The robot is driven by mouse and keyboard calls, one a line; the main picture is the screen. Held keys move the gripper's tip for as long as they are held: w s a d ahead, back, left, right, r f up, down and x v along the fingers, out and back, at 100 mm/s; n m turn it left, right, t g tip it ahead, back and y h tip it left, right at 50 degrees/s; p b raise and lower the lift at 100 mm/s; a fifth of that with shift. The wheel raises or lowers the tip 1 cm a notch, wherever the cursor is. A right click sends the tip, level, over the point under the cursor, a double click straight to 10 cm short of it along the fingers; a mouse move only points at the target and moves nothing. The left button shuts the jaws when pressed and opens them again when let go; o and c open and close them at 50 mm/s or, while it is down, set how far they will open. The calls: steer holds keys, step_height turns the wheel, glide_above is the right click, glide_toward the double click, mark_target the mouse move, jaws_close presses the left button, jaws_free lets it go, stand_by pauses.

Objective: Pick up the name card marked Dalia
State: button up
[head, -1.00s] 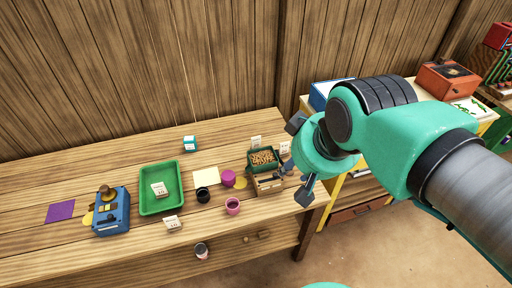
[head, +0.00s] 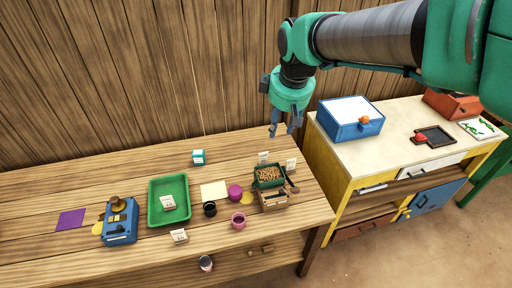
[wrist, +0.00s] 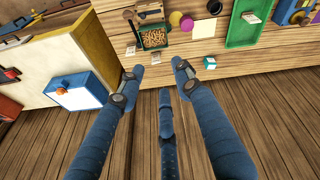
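Several small pale cards with marks too small to read stand on the wooden table, so I cannot tell which says Dalia. In the head view, one card (head: 263,157) and another card (head: 291,164) stand at the back right by a green box. A third card (head: 168,202) is in the green tray (head: 152,212), and another card (head: 179,236) is in front of it. My gripper (head: 283,118) hangs above and behind the back right cards, fingers apart and empty.
A green box of brown pieces (head: 268,176) stands at the table's right. A teal block (head: 198,157), black cup (head: 210,209), pink cup (head: 238,221) and blue device (head: 120,222) are also there. A cabinet with a blue box (head: 350,118) stands right of the table.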

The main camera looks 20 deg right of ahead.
steer(key=w+d+f+n+g+p, duration=0.1)
steer(key=w+f+n+p, duration=0.2)
steer(key=w, duration=0.9)
steer(key=n+g+p, duration=0.3)
steer(key=n+p, duration=0.1)
steer(key=n, duration=0.5)
glide_above(263, 158)
step_height(263, 158, down, 29)
steer(key=shift+w+d+f, duration=0.1)
steer(key=shift+w+f, duration=0.3)
steer(key=shift+w, duration=0.1)
steer(key=shift+f, duration=0.1)
step_height(263, 158, down, 8)
steer(key=shift+f, duration=0.2)
steer(key=shift+s+f, duration=0.1)
steer(key=shift+f, duration=2.5)
